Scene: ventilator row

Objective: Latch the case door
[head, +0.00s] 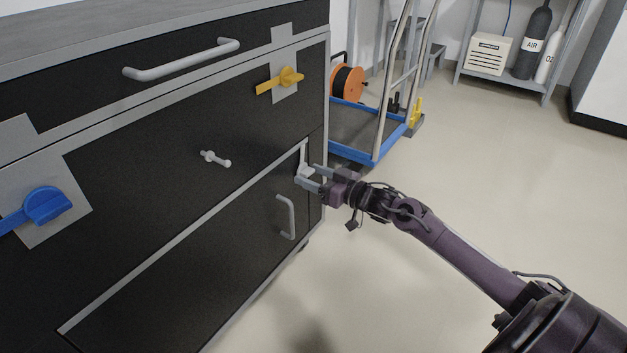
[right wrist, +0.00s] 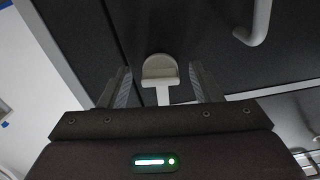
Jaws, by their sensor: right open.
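The case door (head: 225,265) is the black lower panel of the cabinet, with a grey bar handle (head: 289,216). It looks about flush with the cabinet; any small gap cannot be told. A light grey latch (head: 303,158) sits at the door's upper right corner, its lower end partly hidden by my right gripper (head: 310,178). In the right wrist view, the latch's pale rounded end (right wrist: 160,69) lies between the two open fingers of my right gripper (right wrist: 161,80), with space on both sides. The door handle also shows there (right wrist: 257,24). My left gripper is not in view.
Above the door are a grey peg (head: 215,158), a yellow turn handle (head: 287,78), a blue turn handle (head: 46,206) and a drawer bar (head: 183,60). A blue-edged trolley (head: 352,150) stands close behind my right gripper. The floor at right is clear.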

